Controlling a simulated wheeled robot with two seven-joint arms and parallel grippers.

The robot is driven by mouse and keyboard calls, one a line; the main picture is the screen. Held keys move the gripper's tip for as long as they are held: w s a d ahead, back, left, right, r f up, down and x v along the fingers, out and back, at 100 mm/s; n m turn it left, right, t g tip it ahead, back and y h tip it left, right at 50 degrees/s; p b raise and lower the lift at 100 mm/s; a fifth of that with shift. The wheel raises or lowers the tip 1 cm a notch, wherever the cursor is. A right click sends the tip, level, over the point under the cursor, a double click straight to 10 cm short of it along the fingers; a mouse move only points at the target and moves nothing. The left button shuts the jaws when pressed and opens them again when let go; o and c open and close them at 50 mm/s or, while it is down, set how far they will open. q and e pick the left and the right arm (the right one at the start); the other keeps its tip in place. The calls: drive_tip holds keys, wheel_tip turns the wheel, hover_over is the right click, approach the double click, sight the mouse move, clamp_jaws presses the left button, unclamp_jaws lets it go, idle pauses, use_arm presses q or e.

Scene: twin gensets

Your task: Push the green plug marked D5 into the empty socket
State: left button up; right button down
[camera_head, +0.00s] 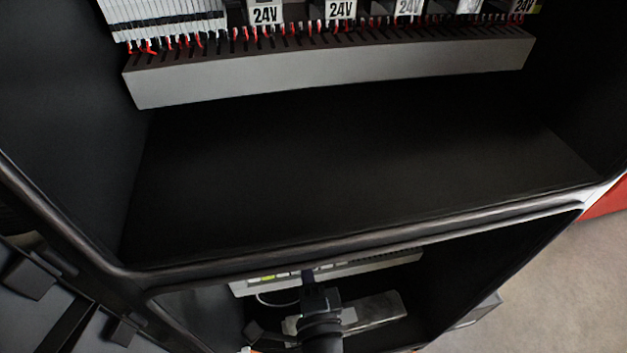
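One of my grippers (309,280), which looks like the right one, reaches from the bottom edge into the lower cabinet bay. Its tips are at a pale grey strip (385,262), and I cannot tell whether they are open or shut. A small yellow-green piece (268,277) shows on the strip left of the gripper. It is too small to read any D5 mark. I cannot make out the empty socket; the gripper covers part of the strip. My other gripper is not in view.
A dark frame bar (400,226) divides the lower bay from the upper bay. The upper bay holds a grey slotted wire duct (330,68) with red and black wires and several 24V units (340,9) above it. A thin pale cable (272,303) loops left of the gripper.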

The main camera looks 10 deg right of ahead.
drive_tip(key=d+r+p, duration=0.3)
drive_tip(key=d, duration=0.2)
drive_tip(key=shift+d, duration=0.35)
drive_tip(key=w+d, duration=0.1)
drive_tip(key=w, duration=0.5)
drive_tip(key=shift+w+r, duration=0.4)
drive_tip(key=shift+r, duration=0.05)
